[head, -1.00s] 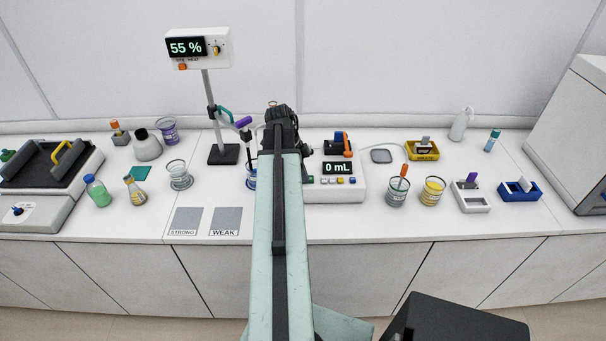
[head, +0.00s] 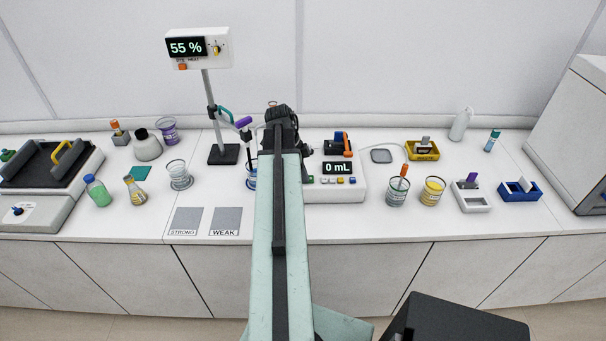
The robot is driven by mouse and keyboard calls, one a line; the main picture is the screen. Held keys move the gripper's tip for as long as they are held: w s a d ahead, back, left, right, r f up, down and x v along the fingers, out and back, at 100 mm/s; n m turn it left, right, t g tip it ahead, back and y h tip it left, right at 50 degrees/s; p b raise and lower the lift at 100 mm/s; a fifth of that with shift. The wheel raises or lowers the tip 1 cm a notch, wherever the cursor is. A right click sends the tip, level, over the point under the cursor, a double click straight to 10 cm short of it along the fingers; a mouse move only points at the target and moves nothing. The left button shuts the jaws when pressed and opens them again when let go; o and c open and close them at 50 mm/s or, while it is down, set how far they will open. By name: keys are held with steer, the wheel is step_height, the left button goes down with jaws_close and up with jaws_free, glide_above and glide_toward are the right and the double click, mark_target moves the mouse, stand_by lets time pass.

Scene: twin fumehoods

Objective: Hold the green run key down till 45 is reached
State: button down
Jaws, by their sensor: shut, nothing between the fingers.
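The pump box (head: 350,190) stands on the bench just right of my arm, its display (head: 338,168) reading 0 mL. A row of small coloured keys runs below the display. The green key (head: 310,180) is at the row's left end, close to my arm's edge. My gripper (head: 304,165) is at the far end of the arm, mostly hidden by it; a dark part shows at the left end of the pump box. It is shut and empty. I cannot tell whether its tips touch the green key.
A stand with a 55 % display (head: 187,47) is left of my arm. Two grey pads (head: 186,221) marked STRONG and WEAK lie at the front. A grey beaker (head: 397,194) and a yellow one (head: 432,192) stand right of the pump. The bench front between pads and arm is clear.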

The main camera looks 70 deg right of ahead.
steer(key=shift+f, duration=0.35)
steer(key=shift+r+p, duration=0.2)
steer(key=shift+p, duration=0.2)
steer(key=s+p+v, duration=0.1)
steer(key=p+v, duration=1.3)
steer(key=shift+d+r, duration=0.25)
steer(key=shift+d, duration=0.1)
stand_by(1.4)
